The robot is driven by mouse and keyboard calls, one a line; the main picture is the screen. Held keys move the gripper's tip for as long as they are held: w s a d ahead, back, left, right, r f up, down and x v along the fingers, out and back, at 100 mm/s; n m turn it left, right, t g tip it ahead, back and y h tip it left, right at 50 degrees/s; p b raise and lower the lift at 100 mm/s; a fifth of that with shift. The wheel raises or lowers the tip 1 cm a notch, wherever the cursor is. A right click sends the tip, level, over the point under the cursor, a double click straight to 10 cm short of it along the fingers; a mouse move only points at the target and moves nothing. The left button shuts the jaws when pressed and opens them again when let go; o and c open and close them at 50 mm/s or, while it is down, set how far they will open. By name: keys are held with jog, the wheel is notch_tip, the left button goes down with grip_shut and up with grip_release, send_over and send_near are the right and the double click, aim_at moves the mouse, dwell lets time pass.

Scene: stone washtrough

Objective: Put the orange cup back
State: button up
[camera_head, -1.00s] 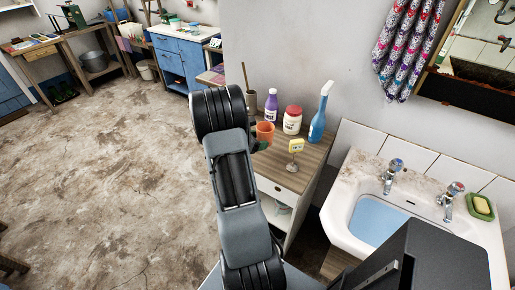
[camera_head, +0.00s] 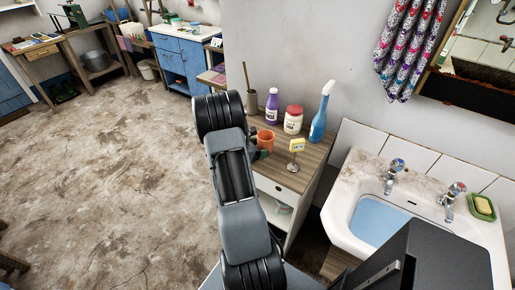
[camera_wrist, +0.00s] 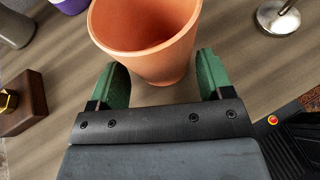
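The orange cup (camera_head: 265,139) is upright at the wooden cabinet top (camera_head: 285,176), near its left edge. In the wrist view the orange cup (camera_wrist: 155,50) shows large, with its open mouth up. In the head view my gripper (camera_head: 260,150) is partly hidden behind my arm. I cannot tell whether the cup's base touches the cabinet top.
A purple bottle (camera_head: 272,105), a red-lidded jar (camera_head: 293,121) and a blue spray bottle (camera_head: 319,120) stand behind the cup. The sink (camera_head: 379,222) lies further right.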

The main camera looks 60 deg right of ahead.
jog(key=o, duration=0.3)
jog(key=shift+r, duration=0.1)
jog(key=shift+r+p, duration=0.3)
jog(key=shift+p, duration=0.05)
jog(key=b+v, duration=0.1)
jog(key=v, duration=1.1)
jog(key=s+a+r+m+t+y, duration=0.2)
jog(key=a+r+m+t+y, duration=0.1)
jog(key=a, duration=0.7)
jog(key=s+a+r+m+t+y, duration=0.1)
jog(key=a+r+m+t+y, duration=0.2)
jog(key=a, duration=0.8)
jog(key=s+a+r+m+t+y, duration=0.2)
jog(key=a+r+m+y, duration=0.3)
jog(key=a, duration=0.6)
jog(key=shift+s+r+m+t+y, duration=0.3)
jog(key=shift+m+t+y, duration=0.3)
jog(key=shift+m, duration=0.5)
